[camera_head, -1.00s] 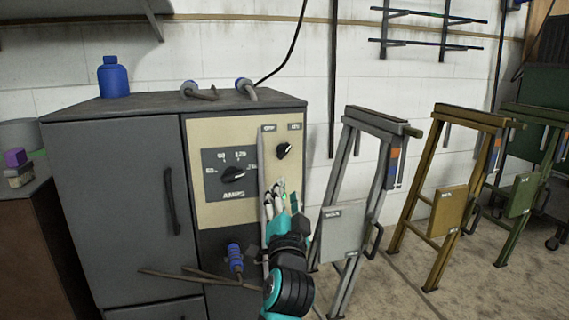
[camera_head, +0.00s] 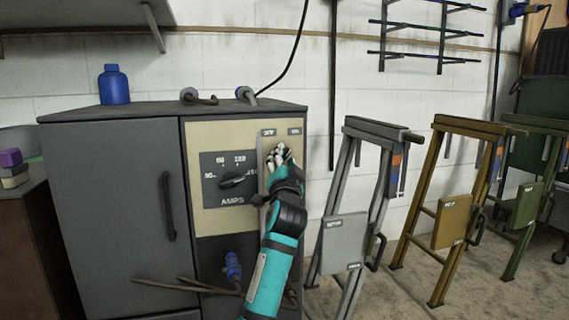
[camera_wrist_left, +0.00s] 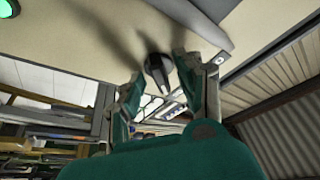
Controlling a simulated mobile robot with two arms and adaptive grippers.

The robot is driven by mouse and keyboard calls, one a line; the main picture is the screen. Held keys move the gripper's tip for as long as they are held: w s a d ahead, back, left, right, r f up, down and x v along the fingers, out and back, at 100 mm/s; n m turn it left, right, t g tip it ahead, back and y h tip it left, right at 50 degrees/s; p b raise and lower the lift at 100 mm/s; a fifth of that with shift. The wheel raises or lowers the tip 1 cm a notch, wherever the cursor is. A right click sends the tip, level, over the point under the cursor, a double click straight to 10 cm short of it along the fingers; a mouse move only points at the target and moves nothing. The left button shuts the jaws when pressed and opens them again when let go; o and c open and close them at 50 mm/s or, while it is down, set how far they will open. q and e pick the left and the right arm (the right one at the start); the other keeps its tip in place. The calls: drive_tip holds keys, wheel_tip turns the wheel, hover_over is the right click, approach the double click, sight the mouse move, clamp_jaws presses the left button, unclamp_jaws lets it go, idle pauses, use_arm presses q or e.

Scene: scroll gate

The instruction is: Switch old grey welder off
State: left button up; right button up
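The old grey welder (camera_head: 110,200) is a dark grey cabinet with a beige control panel (camera_head: 215,135). An AMPS dial (camera_head: 233,180) sits mid panel. Two small labels are at the panel's top right. My left gripper (camera_head: 280,155) is in front of the panel's upper right and hides the small black switch knob there in the head view. In the left wrist view the black knob (camera_wrist_left: 157,72) shows between the two spread fingertips of my left gripper (camera_wrist_left: 160,78). I cannot tell whether a finger touches it. My right gripper is not in view.
A blue bottle (camera_head: 115,85) and cable plugs (camera_head: 245,95) are on the cabinet top. A blue connector (camera_head: 232,266) with cables is low on the front. Grey (camera_head: 345,240), yellow (camera_head: 452,220) and green stands are at the right. A green light (camera_wrist_left: 8,8) shows in the wrist view.

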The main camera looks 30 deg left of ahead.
use_arm(q)
clamp_jaws()
